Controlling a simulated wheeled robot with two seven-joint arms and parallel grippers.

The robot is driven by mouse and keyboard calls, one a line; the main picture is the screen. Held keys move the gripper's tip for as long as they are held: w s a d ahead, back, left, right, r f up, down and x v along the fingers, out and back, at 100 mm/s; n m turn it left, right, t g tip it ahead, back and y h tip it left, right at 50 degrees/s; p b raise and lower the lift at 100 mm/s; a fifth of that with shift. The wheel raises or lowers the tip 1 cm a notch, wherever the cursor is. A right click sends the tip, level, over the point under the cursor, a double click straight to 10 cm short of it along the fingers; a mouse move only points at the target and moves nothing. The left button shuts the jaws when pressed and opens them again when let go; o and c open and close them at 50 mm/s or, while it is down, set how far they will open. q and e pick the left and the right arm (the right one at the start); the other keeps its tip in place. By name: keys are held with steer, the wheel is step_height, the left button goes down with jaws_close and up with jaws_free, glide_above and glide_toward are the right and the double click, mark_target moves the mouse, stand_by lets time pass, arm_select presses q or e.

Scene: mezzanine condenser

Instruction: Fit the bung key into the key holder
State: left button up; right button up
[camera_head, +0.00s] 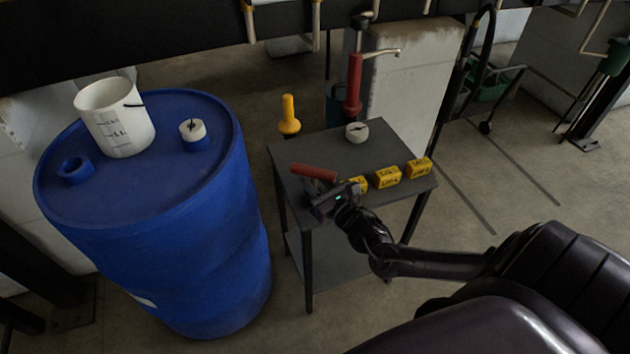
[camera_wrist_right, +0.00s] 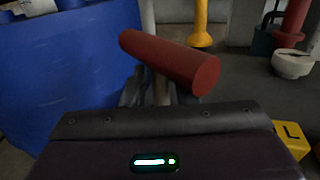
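The bung key (camera_head: 313,172) has a thick red crossbar. In the right wrist view the bung key's red bar (camera_wrist_right: 170,60) lies across the fingers, above a grey shaft. My right gripper (camera_head: 325,192) is shut around that shaft and holds the key over the left front part of the grey table. The key's lower end is hidden. I cannot tell for sure which thing is the key holder. A round white piece with a dark centre (camera_head: 356,132) stands at the table's back, apart from the key. My left gripper is not in view.
The grey table (camera_head: 340,147) carries several yellow labelled blocks (camera_head: 388,177) along its front right. A blue drum (camera_head: 200,240) at left bears a white bucket (camera_head: 117,120) and a white-topped cap (camera_head: 193,130). A yellow post (camera_head: 289,115) and red pump (camera_head: 353,85) stand at the back.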

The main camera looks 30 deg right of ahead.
steer(key=shift+o, duration=1.2)
steer(key=shift+f, duration=0.1)
steer(key=s, duration=0.8)
steer(key=shift+w, duration=0.1)
